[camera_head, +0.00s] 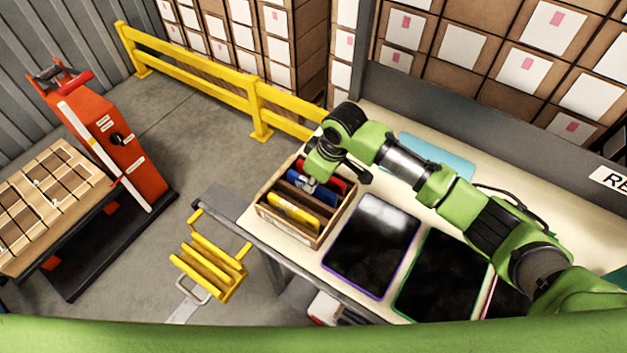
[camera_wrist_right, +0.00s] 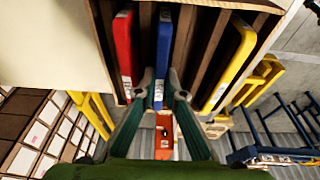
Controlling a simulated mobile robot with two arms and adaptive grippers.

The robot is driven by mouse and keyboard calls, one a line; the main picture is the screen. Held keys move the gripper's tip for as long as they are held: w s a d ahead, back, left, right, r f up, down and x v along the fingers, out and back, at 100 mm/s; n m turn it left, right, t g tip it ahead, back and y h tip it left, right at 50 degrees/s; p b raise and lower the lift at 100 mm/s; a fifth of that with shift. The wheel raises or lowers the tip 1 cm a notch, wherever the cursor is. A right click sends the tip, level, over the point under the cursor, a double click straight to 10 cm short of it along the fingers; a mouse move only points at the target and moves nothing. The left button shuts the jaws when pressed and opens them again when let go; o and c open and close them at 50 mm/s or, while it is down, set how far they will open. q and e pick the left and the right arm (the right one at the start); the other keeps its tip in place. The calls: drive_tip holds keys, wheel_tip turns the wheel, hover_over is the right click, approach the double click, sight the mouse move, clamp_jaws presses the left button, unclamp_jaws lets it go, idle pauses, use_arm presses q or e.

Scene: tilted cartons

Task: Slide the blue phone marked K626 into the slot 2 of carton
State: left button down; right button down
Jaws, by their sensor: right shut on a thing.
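The blue phone (camera_head: 297,170) stands on edge in a wooden divided box (camera_head: 287,232) at the table's left end. My right gripper (camera_head: 307,183) reaches down into the box from above. In the right wrist view the gripper (camera_wrist_right: 159,88) is shut on the blue phone (camera_wrist_right: 162,48), with a finger on each side. The phone still sits between the box's dividers. Its marking is too small to read. A brown carton (camera_head: 48,200) divided into several compartments is at the far left; its slot marks are not clearly readable. My left gripper is not in view.
A red phone (camera_wrist_right: 123,50) and a yellow phone (camera_wrist_right: 232,62) stand in the same box. Several dark tablets (camera_head: 372,245) lie on the table to the right. An orange lifter (camera_head: 115,145) stands by the carton.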

drive_tip(key=c, duration=2)
unclamp_jaws()
drive_tip(key=v, duration=1.2)
drive_tip(key=shift+r, duration=0.1)
wheel_tip(320, 180, up, 7)
drive_tip(key=p, duration=0.8)
drive_tip(key=shift+p, duration=0.3)
